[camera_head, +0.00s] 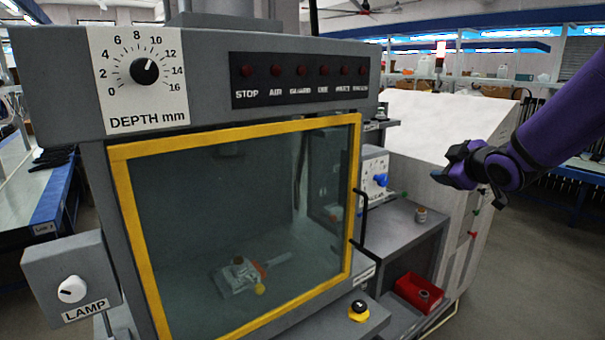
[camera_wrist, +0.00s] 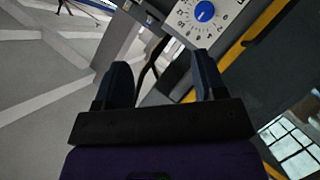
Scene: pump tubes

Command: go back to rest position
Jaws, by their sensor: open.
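My gripper (camera_head: 440,178) hangs in free air at the right of the head view, at the end of my purple arm. In the wrist view its two dark fingers (camera_wrist: 160,84) stand apart with nothing between them. A grey machine with a yellow-framed glass door (camera_head: 134,240) stands left of the gripper, and the door looks closed. Behind the glass a small fixture (camera_head: 235,277) with orange and yellow parts sits on the chamber floor. A side unit with a blue knob (camera_head: 381,180) is nearer to the gripper; a blue dial (camera_wrist: 204,11) also shows in the wrist view.
A red bin (camera_head: 417,292) holding a small part sits on a low shelf at the right. A small cylindrical part (camera_head: 421,214) stands on the side bench (camera_head: 398,232). The floor at right is clear.

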